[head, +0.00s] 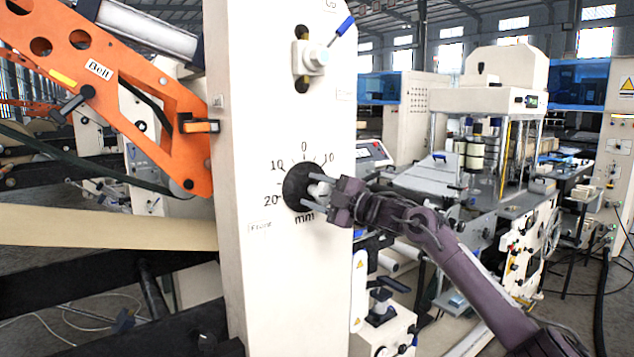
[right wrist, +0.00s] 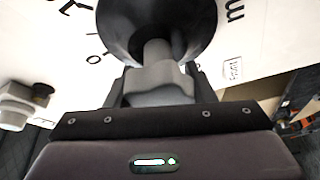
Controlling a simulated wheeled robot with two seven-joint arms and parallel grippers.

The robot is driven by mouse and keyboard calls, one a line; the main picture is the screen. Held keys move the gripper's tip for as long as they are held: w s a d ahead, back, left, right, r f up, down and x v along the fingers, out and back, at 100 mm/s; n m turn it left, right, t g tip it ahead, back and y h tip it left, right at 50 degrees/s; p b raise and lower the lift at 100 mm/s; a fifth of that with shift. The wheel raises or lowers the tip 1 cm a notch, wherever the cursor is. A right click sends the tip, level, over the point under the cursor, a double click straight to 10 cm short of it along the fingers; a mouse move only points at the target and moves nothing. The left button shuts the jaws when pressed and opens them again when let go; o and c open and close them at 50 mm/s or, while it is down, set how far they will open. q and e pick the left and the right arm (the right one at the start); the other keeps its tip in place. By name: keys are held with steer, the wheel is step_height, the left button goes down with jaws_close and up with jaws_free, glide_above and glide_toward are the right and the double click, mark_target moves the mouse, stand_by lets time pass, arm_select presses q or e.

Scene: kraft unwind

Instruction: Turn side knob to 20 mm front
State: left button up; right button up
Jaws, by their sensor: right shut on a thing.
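The side knob is a black round dial (head: 294,186) with a pale grip at its centre, on the white machine panel (head: 285,110). A scale around it reads 20 and 10 on the left, 0 on top, 10 on the right, and "mm" below. A label at lower left seems to read Front. My right gripper (head: 317,193) reaches in from the right and is shut on the knob. In the right wrist view its fingers flank the grey grip (right wrist: 157,83), in front of the black disc (right wrist: 157,22). The knob's pointer cannot be made out. My left gripper is not in view.
An orange machine arm (head: 150,110) stands left of the panel, above a kraft paper web (head: 100,228). A blue-handled clamp (head: 314,57) sits higher on the panel. Another machine (head: 490,140) stands at the right, behind my right arm.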

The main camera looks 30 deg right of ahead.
steer(key=n+g+p, duration=0.1)
steer(key=n, duration=0.1)
steer(key=shift+n+p, duration=0.3)
steer(key=shift+p, duration=0.05)
steer(key=shift+f+n, duration=0.2)
steer(key=shift+n, duration=0.1)
steer(key=shift+f+p, duration=0.1)
steer(key=shift+p, duration=0.2)
steer(key=o, duration=1)
